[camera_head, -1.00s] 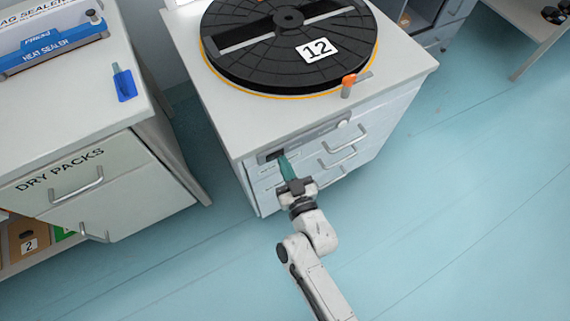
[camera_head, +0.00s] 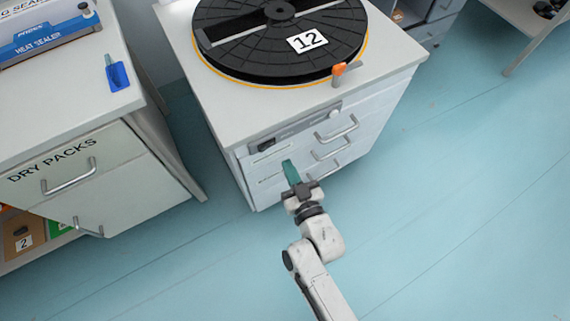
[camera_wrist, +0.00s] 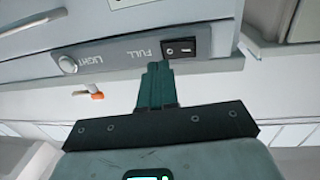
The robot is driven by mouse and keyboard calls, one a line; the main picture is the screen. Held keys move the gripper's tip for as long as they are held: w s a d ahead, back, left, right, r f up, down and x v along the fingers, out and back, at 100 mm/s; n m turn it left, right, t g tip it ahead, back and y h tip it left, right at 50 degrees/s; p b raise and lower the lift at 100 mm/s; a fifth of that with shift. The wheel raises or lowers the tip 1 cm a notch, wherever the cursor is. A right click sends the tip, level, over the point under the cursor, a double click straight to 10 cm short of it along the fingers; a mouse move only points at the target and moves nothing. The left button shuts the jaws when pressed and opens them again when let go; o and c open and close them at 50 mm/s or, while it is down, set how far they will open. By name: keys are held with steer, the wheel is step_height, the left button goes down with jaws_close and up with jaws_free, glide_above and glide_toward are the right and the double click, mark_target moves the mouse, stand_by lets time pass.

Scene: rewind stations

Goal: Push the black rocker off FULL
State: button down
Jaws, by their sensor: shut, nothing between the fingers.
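The black rocker (camera_wrist: 179,48) sits in the grey control strip (camera_wrist: 120,57), beside the printed word FULL, which is upside down in the wrist view. It shows small in the head view (camera_head: 267,145) near the left end of the strip on the cabinet front. I cannot tell which side of it is pressed in. My gripper (camera_wrist: 156,66) has its green fingers shut together and empty. Its tips are just beside the rocker in the wrist view and seem apart from it. In the head view my gripper (camera_head: 288,163) is below and right of the rocker, in front of the drawers.
A round LIGHT knob (camera_wrist: 68,64) is on the same strip. A large black reel marked 12 (camera_head: 280,40) lies on the cabinet top, with an orange-tipped part (camera_head: 339,69) by its edge. Drawer handles (camera_head: 338,128) stick out nearby. The DRY PACKS cabinet (camera_head: 110,150) stands left; open floor lies right.

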steer(key=w+d+v, duration=0.1)
steer(key=v, duration=0.7)
steer(key=shift+d+b, duration=0.3)
steer(key=shift+d, duration=0.15)
steer(key=shift+s+d+r, duration=0.1)
steer(key=s+d+m+g+h+p, duration=0.25)
steer(key=d+g+h, duration=0.35)
steer(key=d, duration=0.6)
steer(key=s+d+r+m+g+h+p, duration=0.1)
steer(key=s+d+r+g, duration=0.2)
steer(key=s, duration=0.5)
steer(key=s+d+r+m+g+h+p, duration=0.1)
steer(key=s+d+r+m+g+p, duration=0.1)
steer(key=s+d+r+g, duration=0.2)
steer(key=s+d+g, duration=0.2)
steer(key=s+d, duration=0.2)
steer(key=s, duration=0.1)
steer(key=shift+d+r, duration=0.2)
steer(key=shift+r, duration=0.05)
